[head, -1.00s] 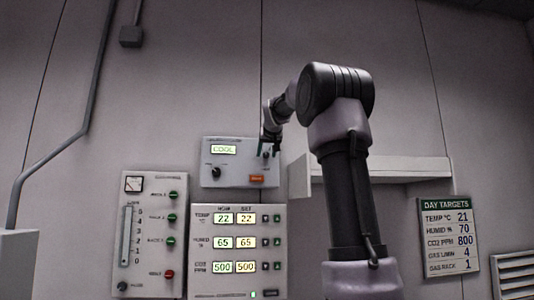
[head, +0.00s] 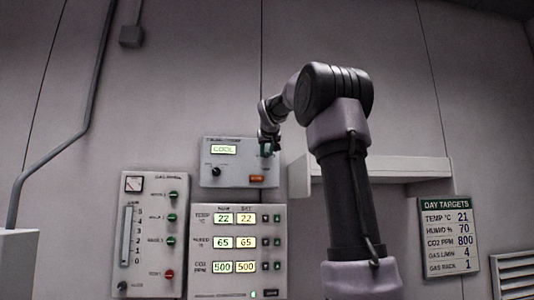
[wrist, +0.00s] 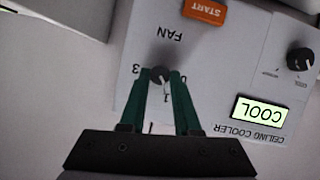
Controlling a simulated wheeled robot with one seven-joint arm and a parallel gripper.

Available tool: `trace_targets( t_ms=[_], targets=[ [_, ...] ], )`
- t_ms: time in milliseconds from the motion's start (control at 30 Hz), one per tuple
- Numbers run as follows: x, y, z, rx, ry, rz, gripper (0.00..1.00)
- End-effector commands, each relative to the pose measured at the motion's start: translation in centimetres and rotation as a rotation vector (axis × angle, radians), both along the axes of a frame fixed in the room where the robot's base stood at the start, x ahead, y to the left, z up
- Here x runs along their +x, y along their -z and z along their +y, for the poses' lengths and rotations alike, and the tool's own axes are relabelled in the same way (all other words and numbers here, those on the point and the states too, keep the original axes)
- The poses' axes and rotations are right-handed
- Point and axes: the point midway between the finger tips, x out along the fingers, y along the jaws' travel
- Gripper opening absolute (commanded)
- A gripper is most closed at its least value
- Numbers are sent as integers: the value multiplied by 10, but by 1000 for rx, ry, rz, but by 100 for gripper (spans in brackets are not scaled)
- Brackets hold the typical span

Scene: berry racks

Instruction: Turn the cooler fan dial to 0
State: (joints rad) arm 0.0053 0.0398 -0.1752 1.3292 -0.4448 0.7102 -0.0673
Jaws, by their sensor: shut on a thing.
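The ceiling cooler panel (head: 206,172) is a grey box on the wall with a lit "COOL" display. Its fan dial (wrist: 159,73) is a small dark knob under the printed word "FAN", which appears upside down in the wrist view. A "3" and a "1" show beside the dial; I cannot tell exactly where its pointer stands. My gripper (wrist: 158,77) has its green fingers shut on the fan dial, one on each side. In the head view my gripper (head: 266,150) covers the dial at the panel's upper right.
An orange START button (wrist: 205,10) and a second cooler dial (wrist: 299,59) are close by. Below hang a climate panel (head: 240,284) and a gas panel (head: 150,283). A white shelf (head: 405,172) is to the right, beside a day targets board (head: 448,203).

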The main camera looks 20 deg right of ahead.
Motion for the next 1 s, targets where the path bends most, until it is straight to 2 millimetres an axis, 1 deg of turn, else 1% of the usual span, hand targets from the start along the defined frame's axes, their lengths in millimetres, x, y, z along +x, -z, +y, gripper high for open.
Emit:
trace_targets(
  t_ms=[600, 800, 1000],
  targets=[
    [2, 3, 5, -542, -1, 157, 0],
    [2, 4, 6, -689, -1, 199, 0],
    [2, 5, 6, -792, 0, 230, 0]
  ],
)
